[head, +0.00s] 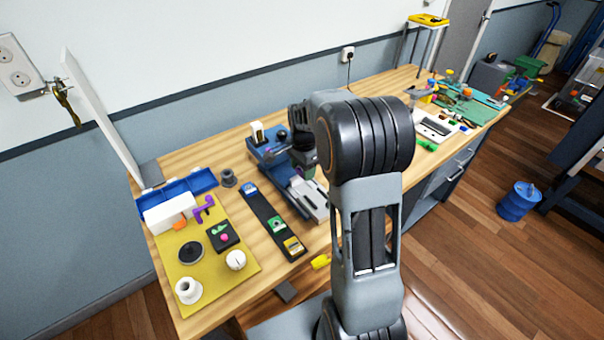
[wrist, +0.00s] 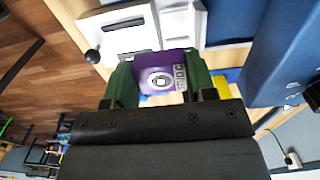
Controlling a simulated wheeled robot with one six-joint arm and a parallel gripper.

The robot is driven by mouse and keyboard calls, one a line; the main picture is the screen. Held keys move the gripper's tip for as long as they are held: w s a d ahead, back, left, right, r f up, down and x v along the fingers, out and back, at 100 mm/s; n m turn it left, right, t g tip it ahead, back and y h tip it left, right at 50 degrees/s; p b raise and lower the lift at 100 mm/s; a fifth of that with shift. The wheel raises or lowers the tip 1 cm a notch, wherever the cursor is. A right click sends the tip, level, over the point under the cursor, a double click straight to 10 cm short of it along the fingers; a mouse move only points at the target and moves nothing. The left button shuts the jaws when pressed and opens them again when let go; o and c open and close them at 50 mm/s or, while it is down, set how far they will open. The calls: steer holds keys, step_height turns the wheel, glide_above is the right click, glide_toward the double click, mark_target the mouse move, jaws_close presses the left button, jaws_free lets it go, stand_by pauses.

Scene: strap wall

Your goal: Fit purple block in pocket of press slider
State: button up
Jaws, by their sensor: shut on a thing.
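The purple block (wrist: 162,76) is between the two green fingers of my gripper (wrist: 164,70) in the wrist view. A round metal-ringed hole and lettering show on its face. The fingers are shut on its sides. The pale grey press slider (wrist: 128,32) is just beyond the block, with a dark ball knob at its left. I cannot tell whether block and slider touch, and the pocket is not clearly seen. In the head view the blue press (head: 262,150) stands mid-bench with the slider (head: 312,203) toward the front edge. My arm hides much of it.
A dark strip with coloured blocks (head: 273,222) lies left of the press. A yellow mat (head: 212,275) with several parts is farther left. A white tray (head: 436,125) and a tool-covered green mat (head: 470,105) are to the right.

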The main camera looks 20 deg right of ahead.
steer(key=shift+w+d+f, duration=0.2)
steer(key=shift+w+f, duration=0.4)
steer(key=shift+f, duration=0.15)
steer(key=shift+w+d+f, duration=0.2)
steer(key=shift+w+f, duration=0.35)
steer(key=shift+f, duration=0.15)
step_height(320, 180, down, 3)
steer(key=shift+r+p, duration=0.1)
steer(key=shift+p, duration=0.65)
steer(key=shift+f, duration=0.3)
steer(key=shift+f+b, duration=0.45)
steer(key=shift+b, duration=0.1)
